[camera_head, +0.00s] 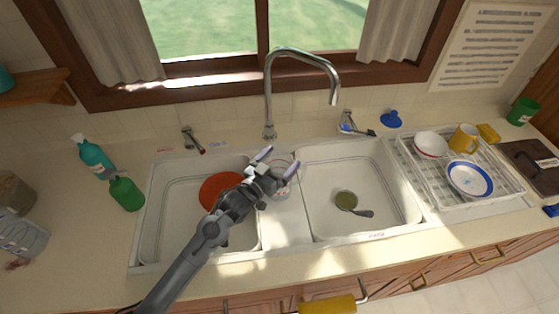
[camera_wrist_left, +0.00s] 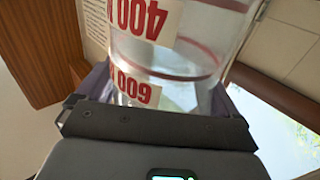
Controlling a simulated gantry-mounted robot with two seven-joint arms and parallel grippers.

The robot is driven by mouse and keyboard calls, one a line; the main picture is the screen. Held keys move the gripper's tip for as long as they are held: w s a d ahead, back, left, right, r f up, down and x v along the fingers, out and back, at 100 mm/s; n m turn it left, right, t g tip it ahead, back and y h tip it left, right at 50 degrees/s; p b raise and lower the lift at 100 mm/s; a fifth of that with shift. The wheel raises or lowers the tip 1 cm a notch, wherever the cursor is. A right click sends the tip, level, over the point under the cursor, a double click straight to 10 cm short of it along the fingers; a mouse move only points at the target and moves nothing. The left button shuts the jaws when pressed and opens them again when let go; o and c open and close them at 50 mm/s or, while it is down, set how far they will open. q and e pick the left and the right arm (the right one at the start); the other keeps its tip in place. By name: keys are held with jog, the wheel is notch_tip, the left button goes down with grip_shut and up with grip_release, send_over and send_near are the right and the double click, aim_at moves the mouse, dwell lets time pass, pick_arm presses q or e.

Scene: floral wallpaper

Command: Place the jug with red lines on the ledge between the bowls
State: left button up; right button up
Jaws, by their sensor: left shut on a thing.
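The clear jug with red lines (camera_head: 283,184) is at the ledge (camera_head: 284,222) between the two sink bowls. My left gripper (camera_head: 278,162) is shut on it, a finger on each side. In the left wrist view the jug (camera_wrist_left: 182,50) fills the space between the fingers, with red rings and red "400" and "600" marks. I cannot tell whether its base touches the ledge. The left bowl (camera_head: 172,225) and right bowl (camera_head: 385,215) lie on either side. My right gripper is not in view.
A red-orange plate (camera_head: 212,187) lies in the left bowl. A greenish ladle (camera_head: 347,200) lies in the right bowl. The tall faucet (camera_head: 269,95) rises behind the ledge. Green bottles (camera_head: 125,193) stand left; a dish rack (camera_head: 425,172) with dishes stands right.

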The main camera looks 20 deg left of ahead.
pick_arm(q)
jog(key=shift+f, duration=0.15)
jog(key=o, duration=1.1)
jog(key=shift+r, duration=0.2)
jog(key=v, duration=1.2)
jog(key=shift+p, duration=0.35)
jog(key=shift+r, duration=0.1)
